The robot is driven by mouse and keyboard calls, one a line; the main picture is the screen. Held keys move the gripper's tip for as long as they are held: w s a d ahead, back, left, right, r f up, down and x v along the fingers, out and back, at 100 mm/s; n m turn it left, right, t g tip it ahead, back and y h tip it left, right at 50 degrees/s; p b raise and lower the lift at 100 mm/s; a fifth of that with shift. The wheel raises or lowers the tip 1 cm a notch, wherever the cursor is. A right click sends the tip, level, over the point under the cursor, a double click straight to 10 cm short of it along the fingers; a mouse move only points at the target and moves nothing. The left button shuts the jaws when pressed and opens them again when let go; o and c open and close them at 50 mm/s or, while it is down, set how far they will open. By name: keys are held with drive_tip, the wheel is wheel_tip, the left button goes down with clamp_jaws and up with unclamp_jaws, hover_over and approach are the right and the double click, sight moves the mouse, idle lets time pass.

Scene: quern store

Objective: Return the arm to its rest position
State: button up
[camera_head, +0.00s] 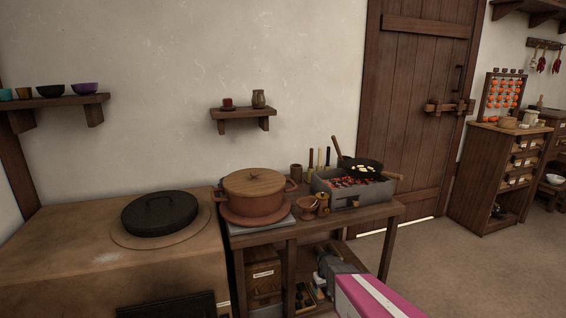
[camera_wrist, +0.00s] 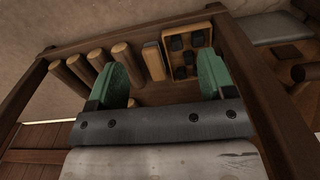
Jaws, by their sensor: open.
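My gripper (camera_wrist: 163,78) shows in the wrist view with its two green fingers wide apart and nothing held between them. Beyond the fingers lie several wooden cylinders (camera_wrist: 78,68) and a small wooden box (camera_wrist: 192,55) with dark pieces in it, on a wooden shelf. In the head view my arm reaches in from the bottom edge toward the lower shelf of the wooden table (camera_head: 384,215). Its grey end is beside that shelf, and the fingers are hard to make out there.
A lidded clay pot (camera_head: 254,203) and a grill (camera_head: 350,194) with a black pan (camera_head: 362,168) stand on the table above the arm. A clay stove (camera_head: 60,245) with a black lid (camera_head: 160,213) is left. Open floor (camera_head: 440,265) lies right, before the wooden cabinet (camera_head: 485,180).

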drive_tip(key=s+r+m, duration=0.1)
drive_tip(key=s+r, duration=0.8)
drive_tip(key=r, duration=0.3)
drive_tip(key=s+r+m, duration=0.1)
drive_tip(key=s+r, duration=0.8)
drive_tip(key=r, duration=0.4)
drive_tip(key=shift+s+m, duration=0.2)
drive_tip(key=shift+m, duration=0.2)
